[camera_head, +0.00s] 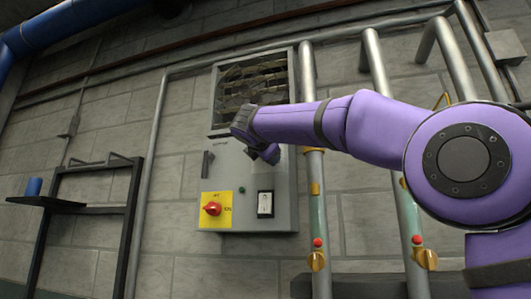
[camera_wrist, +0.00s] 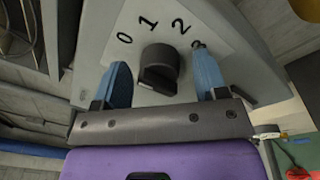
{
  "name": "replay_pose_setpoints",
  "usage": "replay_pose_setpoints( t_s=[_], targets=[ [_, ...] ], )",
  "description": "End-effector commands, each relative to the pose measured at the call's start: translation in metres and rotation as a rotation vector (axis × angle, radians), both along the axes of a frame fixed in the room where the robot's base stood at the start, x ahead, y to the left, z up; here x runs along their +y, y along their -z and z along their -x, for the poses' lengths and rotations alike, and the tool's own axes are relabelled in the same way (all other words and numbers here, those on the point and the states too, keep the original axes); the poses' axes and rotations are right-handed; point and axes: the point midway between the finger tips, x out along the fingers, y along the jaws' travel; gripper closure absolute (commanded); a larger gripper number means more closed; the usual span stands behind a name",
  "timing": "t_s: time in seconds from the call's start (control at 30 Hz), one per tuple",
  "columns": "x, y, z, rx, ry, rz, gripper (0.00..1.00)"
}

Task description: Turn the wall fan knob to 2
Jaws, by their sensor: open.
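The fan knob (camera_wrist: 158,68) is dark and round, on a pale plate (camera_wrist: 200,25) marked 0, 1 and 2 in the wrist view. The 0 is at left, the 1 above the knob and the 2 to the right. I cannot tell which mark it points at. My gripper (camera_wrist: 159,57) is open, with one blue finger on each side of the knob; the right one is farther from it. I cannot tell whether either finger touches it. In the head view my gripper (camera_head: 265,153) is in front of the grey wall box (camera_head: 280,222), and the knob is hidden.
Pipes with valves (camera_head: 317,260) run to the right. A black rack (camera_head: 90,208) stands at left.

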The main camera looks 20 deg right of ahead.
Motion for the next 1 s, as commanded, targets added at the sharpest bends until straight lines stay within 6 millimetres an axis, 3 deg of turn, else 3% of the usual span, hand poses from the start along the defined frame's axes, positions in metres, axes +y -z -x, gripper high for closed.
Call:
replay_pose_setpoints(
  t_s=[0.27, 0.47, 1.0],
  targets=[
    [-0.0003, 0.0000, -0.0009, 0.000, 0.000, 0.000, 0.36],
    [-0.0002, 0.0001, -0.0008, 0.000, 0.000, 0.000, 0.82],
    [0.0001, 0.0012, -0.0008, -0.080, -0.001, -0.111, 0.82]
  ],
)
